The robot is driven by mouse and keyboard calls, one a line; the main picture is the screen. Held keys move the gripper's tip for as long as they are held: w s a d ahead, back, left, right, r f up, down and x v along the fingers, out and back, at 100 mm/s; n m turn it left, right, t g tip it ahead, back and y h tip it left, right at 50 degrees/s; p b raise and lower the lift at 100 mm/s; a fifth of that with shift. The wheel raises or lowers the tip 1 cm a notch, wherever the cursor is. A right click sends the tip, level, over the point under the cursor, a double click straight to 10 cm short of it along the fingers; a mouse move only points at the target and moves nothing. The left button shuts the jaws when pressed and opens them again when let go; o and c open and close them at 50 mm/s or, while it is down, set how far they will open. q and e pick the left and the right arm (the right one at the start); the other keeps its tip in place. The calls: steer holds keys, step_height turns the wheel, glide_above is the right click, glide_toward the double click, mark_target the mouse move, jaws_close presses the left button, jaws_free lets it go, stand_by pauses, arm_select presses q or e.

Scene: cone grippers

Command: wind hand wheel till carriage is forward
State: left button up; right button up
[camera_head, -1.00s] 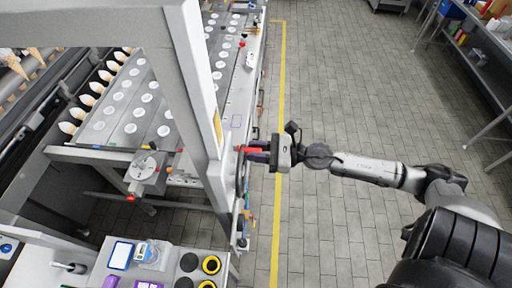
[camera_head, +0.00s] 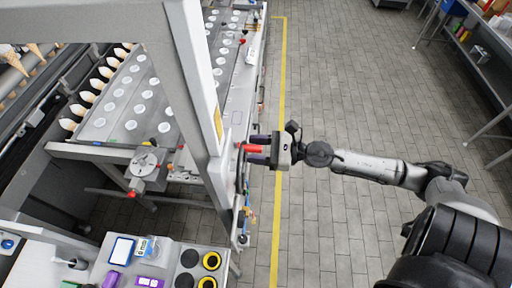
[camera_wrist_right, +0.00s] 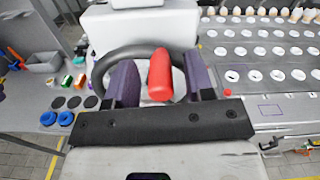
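The hand wheel's dark rim (camera_wrist_right: 108,62) curves behind my fingers in the right wrist view. Its red handle (camera_wrist_right: 160,75) stands between the two purple fingers of my right gripper (camera_wrist_right: 163,82). The handle is closer to the right finger, with a clear gap to the left one. In the head view the fingers of my right gripper (camera_head: 258,148) are spread on either side of the red handle (camera_head: 252,148), beside the grey machine post. The wheel is nearly edge-on there and mostly hidden. I cannot tell which part is the carriage. My left gripper is not in view.
A grey machine post (camera_head: 190,90) stands left of my right gripper. A plate (camera_head: 115,115) with rows of white discs lies behind it. A small grey unit with a red knob (camera_head: 131,194) is at left.

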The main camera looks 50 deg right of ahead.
stand_by(0.3)
steer(key=shift+s+d+f+b, duration=0.1)
steer(key=shift+s+d+b, duration=0.15)
steer(key=shift+s+b, duration=0.15)
steer(key=b+v, duration=0.5)
steer(key=v, duration=0.8)
steer(key=shift+r, duration=0.2)
steer(key=shift+a, duration=0.1)
